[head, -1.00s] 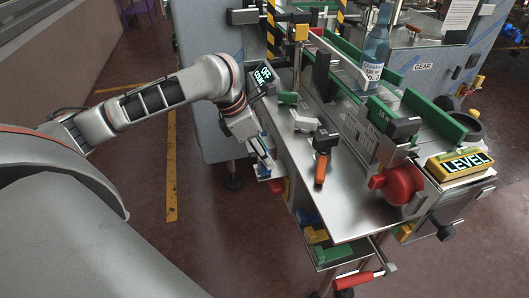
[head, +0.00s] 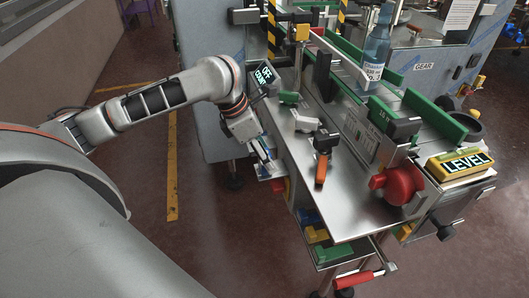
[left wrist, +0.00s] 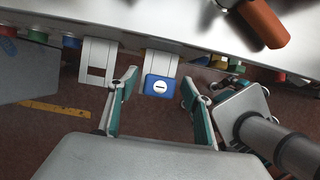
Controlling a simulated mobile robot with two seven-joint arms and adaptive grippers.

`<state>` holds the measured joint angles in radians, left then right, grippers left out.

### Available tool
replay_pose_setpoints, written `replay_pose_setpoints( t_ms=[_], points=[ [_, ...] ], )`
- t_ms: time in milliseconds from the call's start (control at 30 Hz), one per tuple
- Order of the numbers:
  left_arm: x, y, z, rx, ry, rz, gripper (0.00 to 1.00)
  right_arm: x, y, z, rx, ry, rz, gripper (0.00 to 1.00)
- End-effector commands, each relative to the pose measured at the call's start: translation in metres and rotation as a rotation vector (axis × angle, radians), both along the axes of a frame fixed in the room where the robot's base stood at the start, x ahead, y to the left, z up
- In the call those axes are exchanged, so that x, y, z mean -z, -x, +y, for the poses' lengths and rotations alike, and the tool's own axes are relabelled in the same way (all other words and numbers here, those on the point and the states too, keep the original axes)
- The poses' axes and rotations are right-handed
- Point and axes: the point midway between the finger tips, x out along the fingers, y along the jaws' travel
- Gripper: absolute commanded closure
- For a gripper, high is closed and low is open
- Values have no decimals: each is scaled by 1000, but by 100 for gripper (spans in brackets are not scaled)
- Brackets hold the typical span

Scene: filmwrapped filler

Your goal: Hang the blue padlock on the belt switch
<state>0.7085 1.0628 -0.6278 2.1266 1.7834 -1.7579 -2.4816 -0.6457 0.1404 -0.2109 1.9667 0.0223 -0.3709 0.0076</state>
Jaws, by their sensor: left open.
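A blue block with a white disc and a dark slot, seemingly the blue padlock (left wrist: 160,87), shows in the left wrist view in front of a white bracket (left wrist: 158,62) under the bench edge. My left gripper (left wrist: 158,108) is open, its fingers on either side of the block with gaps visible on both sides. In the head view my left gripper (head: 266,160) is beside the bench's left edge, and the padlock is hardly discernible there. I cannot tell for sure which part is the belt switch; a red round knob (head: 405,185) sits on the bench's right side. My right gripper is not in view.
The metal bench (head: 345,212) carries an orange-handled lever (head: 320,168), a bottle (head: 375,48) and green rails (head: 436,117). A yellow LEVEL box (head: 459,164) is at the right. A red-handled crank (head: 354,280) juts out below. Floor left of the bench is clear.

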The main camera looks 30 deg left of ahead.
Motion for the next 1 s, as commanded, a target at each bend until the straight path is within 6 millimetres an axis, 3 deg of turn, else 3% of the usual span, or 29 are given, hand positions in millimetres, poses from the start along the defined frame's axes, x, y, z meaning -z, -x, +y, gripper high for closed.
replay_pose_setpoints(
  t_ms=[167, 700, 1000],
  points=[
    [-11, 2, 4, -1, -1, -3, 50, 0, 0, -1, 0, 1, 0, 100],
    [-99, 32, 28, -1, -1, -3, 50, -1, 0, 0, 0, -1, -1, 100],
    [-111, 36, 31, 0, -1, -1, 50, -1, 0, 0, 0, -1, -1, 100]
  ],
)
